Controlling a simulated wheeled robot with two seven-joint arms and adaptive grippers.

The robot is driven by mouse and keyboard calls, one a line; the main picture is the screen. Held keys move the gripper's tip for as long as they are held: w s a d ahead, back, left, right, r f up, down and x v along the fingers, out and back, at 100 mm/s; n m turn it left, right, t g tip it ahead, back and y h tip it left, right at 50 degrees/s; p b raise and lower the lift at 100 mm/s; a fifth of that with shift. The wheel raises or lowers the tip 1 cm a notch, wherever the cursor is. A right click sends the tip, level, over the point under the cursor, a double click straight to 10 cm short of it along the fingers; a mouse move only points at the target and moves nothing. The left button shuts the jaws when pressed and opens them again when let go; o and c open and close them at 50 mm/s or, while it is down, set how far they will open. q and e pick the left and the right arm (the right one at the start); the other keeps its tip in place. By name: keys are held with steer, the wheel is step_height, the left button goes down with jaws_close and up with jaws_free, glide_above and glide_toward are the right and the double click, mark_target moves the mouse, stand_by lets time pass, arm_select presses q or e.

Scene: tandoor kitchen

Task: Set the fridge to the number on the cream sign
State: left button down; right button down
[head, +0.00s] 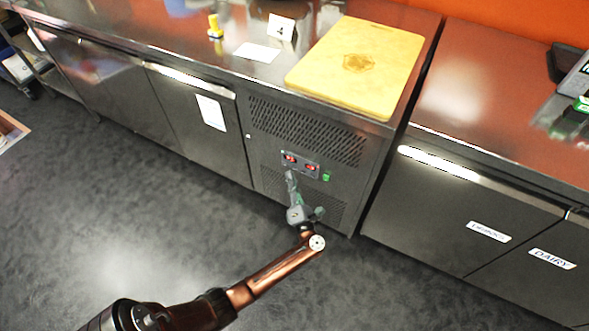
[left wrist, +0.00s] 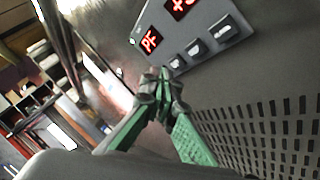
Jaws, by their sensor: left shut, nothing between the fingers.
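The fridge (head: 305,130) is a steel under-counter unit with a dark control panel (head: 300,164) showing two red displays and a green switch beside them. My left gripper (head: 290,175) is shut and empty. Its fingertips (left wrist: 160,76) are close to the panel's lower corner, by the end button (left wrist: 175,62); I cannot tell if they touch. A small pale standing card (head: 281,27) with a dark mark is on the counter; its number is unreadable.
A yellow cutting board (head: 358,62) lies on the counter above the fridge. A flat white sheet (head: 257,52) and a yellow-topped item (head: 215,27) are to its left. Labelled drawers (head: 470,215) stand at right. The dark floor (head: 130,215) in front is clear.

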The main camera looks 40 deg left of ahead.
arm_select(q)
steer(key=shift+w, duration=0.1)
steer(key=shift+w+a, duration=0.1)
steer(key=shift+w, duration=0.25)
steer(key=shift+w+a+b, duration=0.1)
steer(key=shift+w+b, duration=0.25)
stand_by(0.8)
stand_by(0.3)
steer(key=shift+s+r, duration=0.15)
steer(key=shift+s, duration=0.25)
steer(key=shift+s+d+p, duration=0.2)
steer(key=shift+s+p, duration=0.2)
